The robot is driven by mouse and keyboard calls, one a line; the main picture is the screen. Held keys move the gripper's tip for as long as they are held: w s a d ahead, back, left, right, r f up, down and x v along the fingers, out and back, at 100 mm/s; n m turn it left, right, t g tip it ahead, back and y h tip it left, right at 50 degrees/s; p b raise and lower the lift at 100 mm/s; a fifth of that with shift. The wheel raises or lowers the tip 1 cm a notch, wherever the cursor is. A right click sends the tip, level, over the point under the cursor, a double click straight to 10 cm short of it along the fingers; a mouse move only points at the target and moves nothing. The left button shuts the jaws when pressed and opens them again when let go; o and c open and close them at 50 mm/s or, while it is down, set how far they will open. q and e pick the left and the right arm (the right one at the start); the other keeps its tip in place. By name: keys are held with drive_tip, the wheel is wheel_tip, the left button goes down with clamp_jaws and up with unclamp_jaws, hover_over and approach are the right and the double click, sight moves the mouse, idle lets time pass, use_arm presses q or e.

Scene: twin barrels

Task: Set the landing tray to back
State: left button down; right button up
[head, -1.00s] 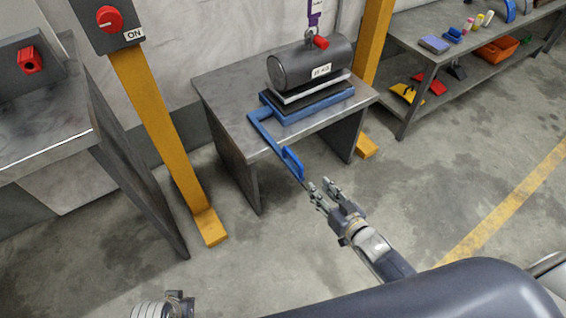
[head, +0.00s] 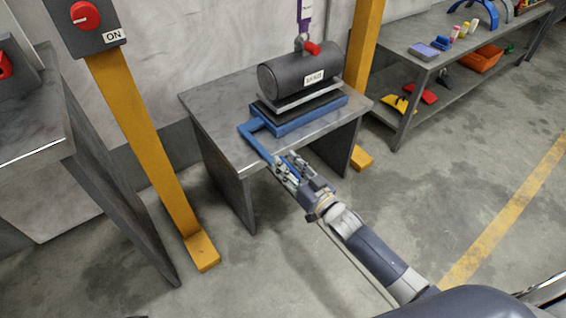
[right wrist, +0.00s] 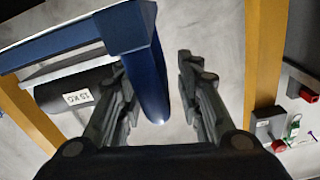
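The blue landing tray (head: 312,119) lies on a grey metal table (head: 213,108). A dark barrel (head: 290,75) with a weight label rests on a pale and black base on the tray. A blue bar runs from the tray's left side past the table's front edge to a handle, which my gripper largely hides in the head view. In the right wrist view the blue handle (right wrist: 148,85) stands between the fingers of my right gripper (head: 284,168), close to the left finger. A gap separates it from the right finger, so the gripper is open. My left gripper is out of view.
A purple strap (head: 305,10) with a hook hangs above the barrel. Yellow posts (head: 140,140) stand on both sides of the table. A switch box (head: 88,22) marked ON is at upper left. A shelf (head: 440,45) with coloured items stands at right. Floor in front is clear.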

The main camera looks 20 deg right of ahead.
drive_tip(key=shift+x, duration=1.1)
clamp_jaws()
